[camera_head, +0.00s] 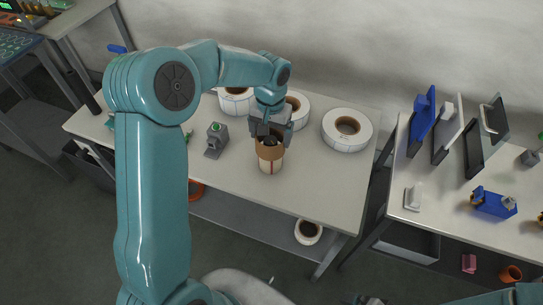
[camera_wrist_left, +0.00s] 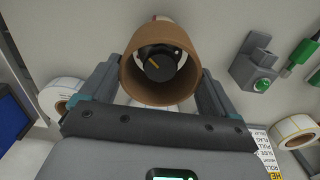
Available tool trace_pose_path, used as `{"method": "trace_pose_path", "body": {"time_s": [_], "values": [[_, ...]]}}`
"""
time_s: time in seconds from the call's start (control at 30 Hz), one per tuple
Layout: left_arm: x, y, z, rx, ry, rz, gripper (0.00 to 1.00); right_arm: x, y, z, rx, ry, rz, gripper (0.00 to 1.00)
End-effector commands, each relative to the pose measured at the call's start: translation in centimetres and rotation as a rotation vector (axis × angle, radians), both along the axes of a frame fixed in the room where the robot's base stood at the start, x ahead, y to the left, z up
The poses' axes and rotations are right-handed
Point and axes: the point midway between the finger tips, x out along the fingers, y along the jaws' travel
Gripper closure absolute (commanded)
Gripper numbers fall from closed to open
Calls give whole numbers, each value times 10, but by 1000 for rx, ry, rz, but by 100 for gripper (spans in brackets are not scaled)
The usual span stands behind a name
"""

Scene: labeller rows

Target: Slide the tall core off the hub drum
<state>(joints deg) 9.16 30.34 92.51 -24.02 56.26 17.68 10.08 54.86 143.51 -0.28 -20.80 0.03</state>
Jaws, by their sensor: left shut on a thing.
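A brown cardboard core (camera_head: 270,150) stands on the table, around the upper part of a pale drum (camera_head: 270,166) with a reddish stripe. My left gripper (camera_head: 270,134) comes down on it from above and is shut on the core. In the left wrist view the core (camera_wrist_left: 139,75) sits between the two fingers (camera_wrist_left: 157,88). A black hub end (camera_wrist_left: 159,66) with an orange mark shows inside the core's open mouth. How far the core still overlaps the drum is hidden. Only dark parts at the bottom edge may be my right gripper (camera_head: 369,300).
White label rolls (camera_head: 347,130) stand along the table's back. A grey device with a green button (camera_head: 216,139) stands left of the core. The table (camera_head: 320,190) is clear to the front right. A second table (camera_head: 440,200) at right holds blue and grey stands.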

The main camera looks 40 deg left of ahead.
Motion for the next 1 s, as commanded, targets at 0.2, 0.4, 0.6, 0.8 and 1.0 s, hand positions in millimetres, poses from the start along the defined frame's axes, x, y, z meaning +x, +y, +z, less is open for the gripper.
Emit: {"method": "trace_pose_path", "body": {"time_s": [0.2, 0.4, 0.6, 0.8, 1.0], "values": [[0, 0, 12, 0, -1, 0, 47, 0, 0, 9, 0, 0, 0, 0], [0, 0, 21, 0, -1, 0, 47, 0, 0, 15, 0, 0, 0, 0], [0, 0, 29, 0, -1, 0, 47, 0, 0, 21, 0, 0, 0, 0], [0, 0, 38, 0, -1, 0, 47, 0, 0, 28, 0, 0, 0, 0], [0, 0, 47, 0, 0, 0, 47, 0, 0, 34, 0, 0, 0, 0]]}}
